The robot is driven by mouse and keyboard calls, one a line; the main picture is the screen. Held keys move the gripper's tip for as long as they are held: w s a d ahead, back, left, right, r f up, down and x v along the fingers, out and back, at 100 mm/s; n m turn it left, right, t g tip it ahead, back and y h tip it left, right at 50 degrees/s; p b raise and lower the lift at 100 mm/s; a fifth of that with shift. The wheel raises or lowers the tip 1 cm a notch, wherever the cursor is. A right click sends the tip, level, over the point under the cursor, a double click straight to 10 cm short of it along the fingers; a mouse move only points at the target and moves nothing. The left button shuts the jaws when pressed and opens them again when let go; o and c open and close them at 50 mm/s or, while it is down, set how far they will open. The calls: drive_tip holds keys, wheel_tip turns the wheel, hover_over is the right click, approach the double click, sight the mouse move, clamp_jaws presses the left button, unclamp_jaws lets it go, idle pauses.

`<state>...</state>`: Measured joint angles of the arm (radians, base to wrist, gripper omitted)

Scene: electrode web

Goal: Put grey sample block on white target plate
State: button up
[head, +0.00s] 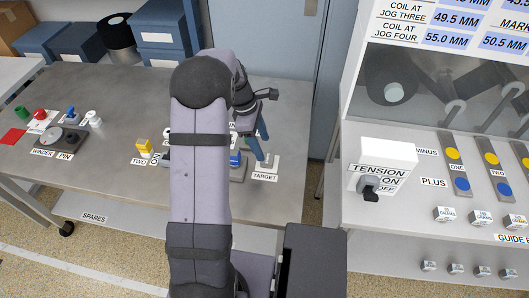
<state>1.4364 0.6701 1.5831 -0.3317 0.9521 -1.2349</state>
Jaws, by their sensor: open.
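The white target plate (273,168) lies on the grey table near its right end, above a label reading TARGET. My gripper (263,148) is open, pointing down with its blue-green fingers just over the plate. A small greyish shape shows at the fingertips over the plate. It may be the grey sample block, but it is too small and too covered to be sure, and I cannot tell whether it touches the plate. My arm hides the middle of the table.
A yellow block (143,146) and a partly hidden blue block (235,158) are left of the plate. A winder pin fixture (70,138) and coloured knobs stand at the far left. Blue boxes (160,38) are behind. A white bench with a tension switch (370,185) is at right.

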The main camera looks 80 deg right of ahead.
drive_tip(key=v, duration=0.6)
drive_tip(key=shift+r+b, duration=0.2)
drive_tip(key=shift+b, duration=0.25)
drive_tip(key=w+a+t, duration=0.2)
drive_tip(key=w+a, duration=1.6)
drive_tip(key=w, duration=0.4)
drive_tip(key=w+a+f, duration=0.1)
drive_tip(key=w+a, duration=0.2)
drive_tip(key=a, duration=1.2)
drive_tip(key=s+a+f, duration=0.1)
drive_tip(key=s+a, duration=0.1)
drive_tip(key=a, duration=0.4)
drive_tip(key=s+a+f+t, duration=0.1)
drive_tip(key=s+a, duration=0.1)
drive_tip(key=a, duration=0.5)
drive_tip(key=shift+a+f, duration=0.25)
drive_tip(key=shift+f, duration=0.1)
drive_tip(key=shift+s, duration=0.15)
